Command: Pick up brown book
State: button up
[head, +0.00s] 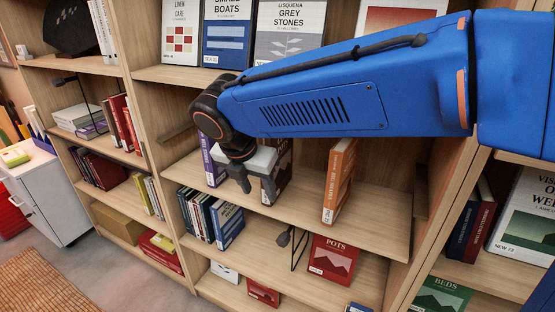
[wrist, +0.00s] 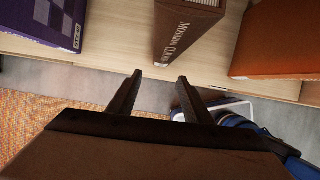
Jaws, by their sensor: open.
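The brown book (wrist: 187,28) stands upright on a shelf, its lettered spine facing my gripper in the wrist view. In the head view the brown book (head: 284,168) is partly hidden behind my gripper. My gripper (wrist: 160,78) is open and empty. Its fingertips are in front of the shelf edge, just short of the book's spine, with the book slightly to the right of the middle of the gap. In the head view my gripper (head: 258,192) hangs in front of the middle shelf.
A purple book (wrist: 48,18) stands left of the brown book, and an orange book (wrist: 275,45) stands to the right; both have gaps to it. The orange book (head: 339,180) also shows in the head view. Several books (head: 212,218) fill part of the shelf below.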

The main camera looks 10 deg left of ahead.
jog(key=w, duration=0.2)
jog(key=w+d, duration=0.1)
jog(key=w, duration=0.1)
jog(key=shift+d, duration=0.15)
jog(key=shift+w+d+f, duration=0.1)
jog(key=shift+w+f, duration=0.25)
jog(key=shift+f, duration=0.2)
grip_shut()
